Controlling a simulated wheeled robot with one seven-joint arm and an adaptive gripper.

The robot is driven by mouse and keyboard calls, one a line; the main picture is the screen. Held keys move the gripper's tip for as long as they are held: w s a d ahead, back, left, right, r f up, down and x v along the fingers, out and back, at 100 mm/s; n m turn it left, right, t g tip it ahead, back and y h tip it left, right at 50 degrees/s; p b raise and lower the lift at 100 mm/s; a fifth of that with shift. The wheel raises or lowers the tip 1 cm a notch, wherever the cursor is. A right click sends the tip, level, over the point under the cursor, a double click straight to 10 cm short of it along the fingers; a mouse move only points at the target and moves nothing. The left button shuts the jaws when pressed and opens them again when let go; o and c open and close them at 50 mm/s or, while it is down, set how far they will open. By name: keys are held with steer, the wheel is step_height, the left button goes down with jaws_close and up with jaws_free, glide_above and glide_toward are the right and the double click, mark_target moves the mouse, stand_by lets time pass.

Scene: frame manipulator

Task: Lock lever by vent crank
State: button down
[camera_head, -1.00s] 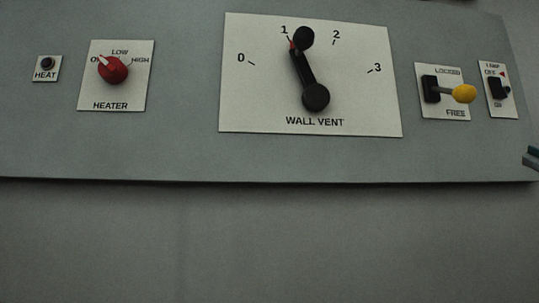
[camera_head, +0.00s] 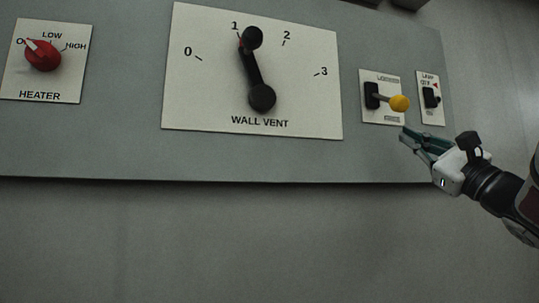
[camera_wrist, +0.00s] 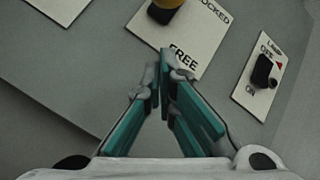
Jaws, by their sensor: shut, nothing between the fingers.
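The lock lever has a yellow knob (camera_head: 399,103) on a short grey stem from a black base, on a white plate (camera_head: 383,118) marked LOCKED above and FREE below. The lever sticks out between the two words. The black vent crank (camera_head: 255,70) on the WALL VENT plate points near 1. My gripper (camera_head: 404,135) is below the yellow knob, apart from it in the head view. In the wrist view my gripper (camera_wrist: 166,58) is shut and empty, its tips over the plate by FREE. The yellow knob (camera_wrist: 168,3) is cut off at the top edge there.
A lamp switch (camera_head: 431,98) on a small plate is just right of the lever; it also shows in the wrist view (camera_wrist: 262,72). A red heater knob (camera_head: 43,55) is far left. The panel's lower edge runs below my gripper.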

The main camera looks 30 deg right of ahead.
mark_target(389, 99)
steer(key=shift+s+a+r, duration=0.25)
steer(key=shift+a+r, duration=0.2)
steer(key=shift+r, duration=0.05)
steer(key=shift+s+a+r, duration=0.25)
steer(key=shift+a+r, duration=0.15)
steer(key=shift+r, duration=0.1)
steer(key=shift+p, duration=0.4)
steer(key=shift+s+r+g+p, duration=0.3)
steer(key=shift+p, duration=0.35)
